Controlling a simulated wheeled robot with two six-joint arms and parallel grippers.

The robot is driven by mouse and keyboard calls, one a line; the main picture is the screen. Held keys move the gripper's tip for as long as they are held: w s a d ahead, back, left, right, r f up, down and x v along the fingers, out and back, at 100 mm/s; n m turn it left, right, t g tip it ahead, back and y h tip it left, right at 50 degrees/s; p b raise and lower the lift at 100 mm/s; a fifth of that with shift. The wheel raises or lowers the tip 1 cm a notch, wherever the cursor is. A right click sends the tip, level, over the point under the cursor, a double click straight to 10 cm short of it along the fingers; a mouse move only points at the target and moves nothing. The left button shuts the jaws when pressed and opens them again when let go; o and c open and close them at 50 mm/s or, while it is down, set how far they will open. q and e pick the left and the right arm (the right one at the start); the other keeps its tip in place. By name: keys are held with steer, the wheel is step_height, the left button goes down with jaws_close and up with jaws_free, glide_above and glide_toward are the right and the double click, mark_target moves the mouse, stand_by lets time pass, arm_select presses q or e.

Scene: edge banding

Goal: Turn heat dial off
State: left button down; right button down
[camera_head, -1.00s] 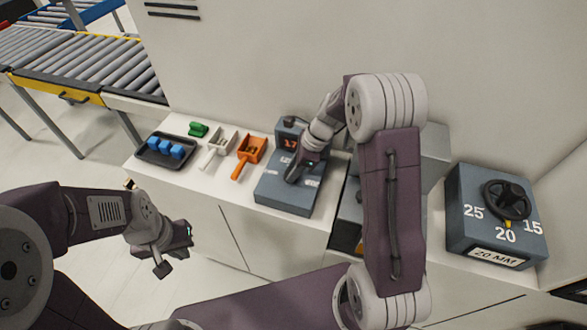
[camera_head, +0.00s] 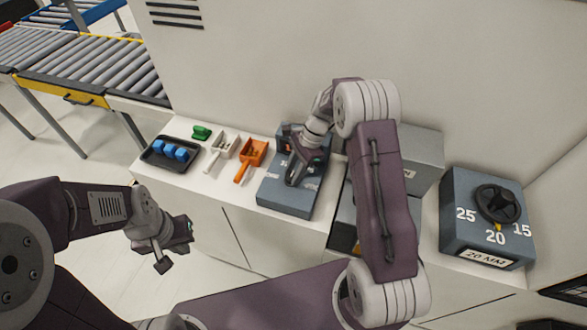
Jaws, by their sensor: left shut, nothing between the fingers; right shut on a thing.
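The heat control box (camera_head: 284,198) is a blue-grey block on the white counter, with a small display at its back that my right arm partly covers. My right gripper (camera_head: 293,182) is over the top face of this box, pointing down, and is shut on the heat dial, which the fingers hide. The dial's setting cannot be read, and the white markings around it are too small to read. My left gripper (camera_head: 176,251) is shut and empty, in the air in front of the counter at the left.
A black tray (camera_head: 146,157) with blue pieces, a green piece (camera_head: 201,132), a white scoop (camera_head: 222,147) and an orange scoop (camera_head: 252,153) stand left of the box. A dial box marked 25, 20, 15 (camera_head: 462,215) is at the right. A roller conveyor (camera_head: 95,62) is at the back left.

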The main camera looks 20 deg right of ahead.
steer(key=n, duration=0.1)
steer(key=n+g+p, duration=0.1)
steer(key=n, duration=0.1)
steer(key=shift+w+r+n+h, duration=0.15)
steer(key=shift+w+n+h, duration=0.05)
steer(key=shift+n+h, duration=0.1)
steer(key=n, duration=0.1)
steer(key=n+g+p, duration=0.1)
steer(key=n, duration=0.1)
steer(key=shift+w+a+n+h, duration=0.1)
steer(key=shift+w+n+h, duration=0.05)
steer(key=shift+n+h, duration=0.2)
steer(key=n+h, duration=0.1)
steer(key=n, duration=0.1)
steer(key=n+g+h, duration=0.1)
steer(key=n, duration=0.2)
steer(key=shift+w+a+n, duration=0.1)
steer(key=shift+a+n, duration=0.1)
steer(key=shift+n, duration=0.05)
steer(key=shift+a+n+g+h, duration=0.15)
steer(key=shift+n+h, duration=0.35)
steer(key=shift+n, duration=0.75)
steer(key=shift+a+n+g+h, duration=0.15)
steer(key=shift+n+h, duration=0.3)
steer(key=shift+n, duration=0.8)
steer(key=shift+d, duration=0.1)
steer(key=c, duration=1)
jaws_free()
steer(key=shift+o, duration=0.2)
